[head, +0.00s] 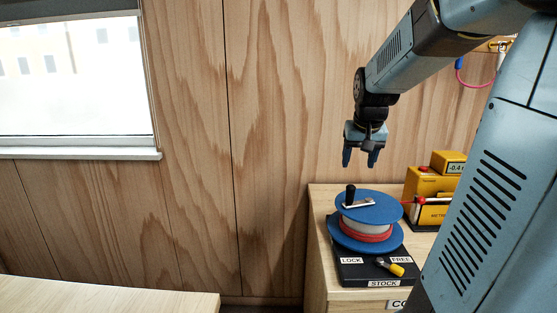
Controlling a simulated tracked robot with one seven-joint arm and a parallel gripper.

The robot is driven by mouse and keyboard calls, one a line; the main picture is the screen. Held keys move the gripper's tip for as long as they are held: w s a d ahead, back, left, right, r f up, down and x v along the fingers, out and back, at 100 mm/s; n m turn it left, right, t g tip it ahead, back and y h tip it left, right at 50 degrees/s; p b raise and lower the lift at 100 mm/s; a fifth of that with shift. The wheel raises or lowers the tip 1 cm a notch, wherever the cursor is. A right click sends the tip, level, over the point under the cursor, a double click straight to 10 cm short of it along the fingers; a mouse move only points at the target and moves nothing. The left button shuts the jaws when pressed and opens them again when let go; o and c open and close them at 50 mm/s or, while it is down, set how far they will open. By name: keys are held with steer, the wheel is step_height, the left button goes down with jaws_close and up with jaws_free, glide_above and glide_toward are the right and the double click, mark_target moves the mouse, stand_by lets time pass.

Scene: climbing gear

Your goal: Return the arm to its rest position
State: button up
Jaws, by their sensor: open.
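My gripper (360,163) hangs from my arm in the upper right of the head view, fingers pointing down. It is open, with nothing between the fingers. It is in the air above a blue reel (382,208) and apart from it. The reel carries red and white line and has a crank with a black knob on top. It sits on a black base (352,270) marked LOCK, FREE and STOCK, which has a yellow-tipped lever (396,268).
The base stands on a wooden cabinet (318,235). A yellow device (425,188) with a display sits behind it, partly hidden by my arm. A bare tabletop (100,295) is at lower left. A window (75,80) is in the panelled wall. A pink cord (470,82) hangs at upper right.

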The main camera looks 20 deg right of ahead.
steer(key=s+a+n+t+y, duration=0.1)
steer(key=s+a+n, duration=0.2)
steer(key=s+a, duration=1.2)
steer(key=s, duration=0.3)
steer(key=shift+s+n, duration=0.2)
steer(key=shift+n, duration=0.2)
steer(key=shift+c, duration=0.3)
